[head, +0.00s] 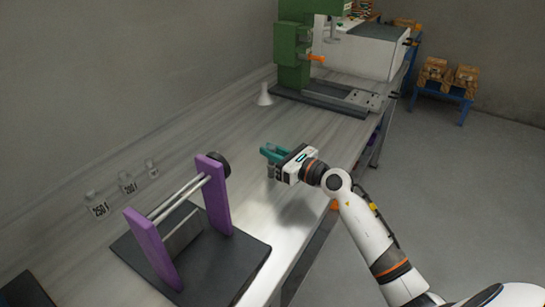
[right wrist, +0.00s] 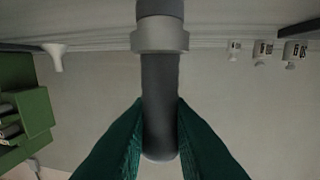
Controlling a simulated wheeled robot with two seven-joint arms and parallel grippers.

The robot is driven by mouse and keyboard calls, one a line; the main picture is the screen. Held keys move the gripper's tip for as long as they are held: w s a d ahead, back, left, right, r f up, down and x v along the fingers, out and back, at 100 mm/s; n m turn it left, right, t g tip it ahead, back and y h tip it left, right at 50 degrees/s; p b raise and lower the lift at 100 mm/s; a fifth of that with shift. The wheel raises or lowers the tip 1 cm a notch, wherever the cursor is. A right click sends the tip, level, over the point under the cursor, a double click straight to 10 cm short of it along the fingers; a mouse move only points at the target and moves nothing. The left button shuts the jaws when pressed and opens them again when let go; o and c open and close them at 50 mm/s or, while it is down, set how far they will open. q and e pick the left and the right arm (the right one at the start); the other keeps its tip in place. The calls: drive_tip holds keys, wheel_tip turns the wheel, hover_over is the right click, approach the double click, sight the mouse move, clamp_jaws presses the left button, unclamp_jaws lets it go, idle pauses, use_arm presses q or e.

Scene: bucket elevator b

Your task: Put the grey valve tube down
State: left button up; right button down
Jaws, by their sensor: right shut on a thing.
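My right gripper (head: 268,153), with teal fingers, is over the bench top, right of the purple stand. In the right wrist view its fingers (right wrist: 160,140) are shut on the grey valve tube (right wrist: 160,95), one on each side. The tube is a dark grey cylinder with a lighter collar around it near the top of that view. In the head view only a small grey part of the tube (head: 271,171) shows below the fingers. I cannot tell whether its end touches the bench. My left gripper is not in view.
A purple stand (head: 215,200) with metal rods is on a dark plate at the front of the bench (head: 225,120). A white funnel (head: 264,95) and a green press (head: 292,45) are farther back. Bare bench lies around the gripper.

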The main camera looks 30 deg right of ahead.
drive_tip(key=shift+f, duration=0.4)
drive_tip(key=c, duration=1.3)
unclamp_jaws()
drive_tip(key=shift+c, duration=0.2)
drive_tip(key=shift+r, duration=0.25)
drive_tip(key=v, duration=0.6)
drive_tip(key=shift+s+d+f, duration=0.15)
drive_tip(key=shift+s+f, duration=0.05)
drive_tip(key=shift+s, duration=0.05)
drive_tip(key=shift+s+d+r, duration=0.1)
drive_tip(key=shift+s+d, duration=0.1)
drive_tip(key=shift+s, duration=0.25)
